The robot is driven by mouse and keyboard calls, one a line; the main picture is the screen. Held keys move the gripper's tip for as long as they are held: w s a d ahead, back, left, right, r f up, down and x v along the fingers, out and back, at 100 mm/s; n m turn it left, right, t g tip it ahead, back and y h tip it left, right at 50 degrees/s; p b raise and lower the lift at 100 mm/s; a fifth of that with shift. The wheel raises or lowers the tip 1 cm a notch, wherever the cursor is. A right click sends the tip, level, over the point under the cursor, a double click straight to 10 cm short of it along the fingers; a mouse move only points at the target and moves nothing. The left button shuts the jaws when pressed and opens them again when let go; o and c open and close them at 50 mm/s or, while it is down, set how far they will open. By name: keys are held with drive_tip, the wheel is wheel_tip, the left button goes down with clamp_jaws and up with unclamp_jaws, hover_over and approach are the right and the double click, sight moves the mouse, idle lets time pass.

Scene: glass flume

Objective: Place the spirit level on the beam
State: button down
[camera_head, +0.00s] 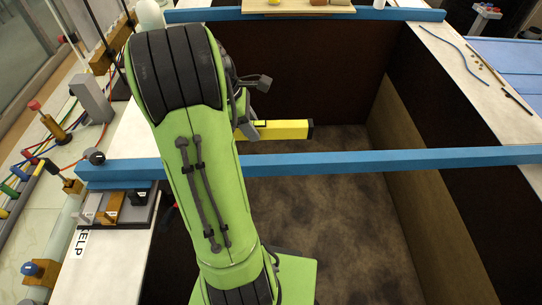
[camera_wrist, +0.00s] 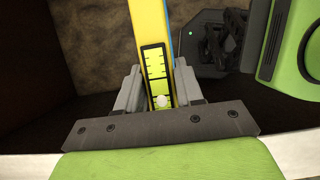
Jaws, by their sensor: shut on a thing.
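The yellow spirit level (camera_head: 282,130) shows to the right of my green arm in the head view, over the dark flume interior. Its left part is hidden behind my arm. In the wrist view the spirit level (camera_wrist: 152,30) lies lengthwise between my two grey fingers, with its black-framed scale window facing the camera. My gripper (camera_wrist: 160,92) is shut on it. The blue beam (camera_head: 400,160) spans the flume from wall to wall, nearer the camera than the level in the head view. The level appears apart from this beam.
Another blue beam (camera_head: 400,14) crosses the far end, with a wooden board (camera_head: 300,8) at it. The right ledge (camera_head: 475,75) carries a blue cord and small rods. Coloured fittings and cables crowd the left side. A small plate with blocks (camera_head: 120,208) sits by the near beam's left end.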

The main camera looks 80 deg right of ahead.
wheel_tip(320, 180, down, 10)
drive_tip(key=shift+f+b, duration=0.1)
drive_tip(key=shift+b, duration=1.15)
drive_tip(key=c, duration=0.7)
unclamp_jaws()
drive_tip(key=p+v, duration=0.3)
drive_tip(key=v, duration=0.9)
drive_tip(key=shift+r+p, duration=0.25)
drive_tip(key=shift+p, duration=0.05)
